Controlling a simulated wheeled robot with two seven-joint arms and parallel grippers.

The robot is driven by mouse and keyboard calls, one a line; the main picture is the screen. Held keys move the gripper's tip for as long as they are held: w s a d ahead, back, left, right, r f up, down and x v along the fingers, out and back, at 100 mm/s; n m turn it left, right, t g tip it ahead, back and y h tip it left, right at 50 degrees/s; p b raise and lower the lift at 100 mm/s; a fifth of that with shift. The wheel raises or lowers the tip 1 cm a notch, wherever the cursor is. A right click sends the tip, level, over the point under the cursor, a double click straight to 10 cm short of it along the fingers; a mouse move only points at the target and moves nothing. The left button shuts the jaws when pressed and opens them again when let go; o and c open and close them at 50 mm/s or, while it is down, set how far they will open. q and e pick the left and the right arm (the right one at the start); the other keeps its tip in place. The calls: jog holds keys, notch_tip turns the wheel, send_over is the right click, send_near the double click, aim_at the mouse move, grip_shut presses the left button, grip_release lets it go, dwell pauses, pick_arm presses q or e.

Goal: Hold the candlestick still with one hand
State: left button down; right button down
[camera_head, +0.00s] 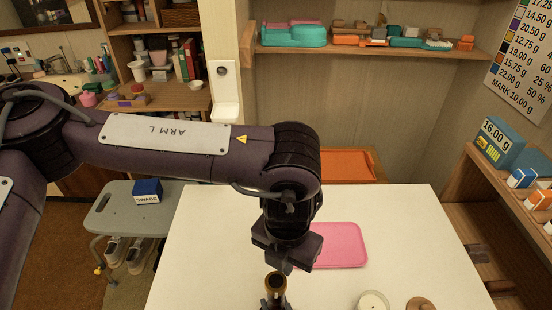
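A dark candlestick (275,284) with a brownish, cup-like top stands at the near edge of the white table (200,255), at the bottom middle of the head view. Its lower part is cut off by the picture's edge. My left gripper (284,268) points down just behind and above the candlestick's top in the picture. Whether it touches the candlestick cannot be told. The finger gap is not clear from this angle. My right gripper is not in view.
A pink tray (345,245) lies behind the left gripper. A round white candle-like item (373,301) and a round brown piece (420,304) lie at the near right. The table's left and right sides are clear. A blue swabs box (147,191) sits on a grey stool (112,212).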

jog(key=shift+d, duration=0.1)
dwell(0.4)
pick_arm(q)
notch_tip(320, 180, up, 6)
jog(key=shift+w+d, duration=0.2)
dwell(0.4)
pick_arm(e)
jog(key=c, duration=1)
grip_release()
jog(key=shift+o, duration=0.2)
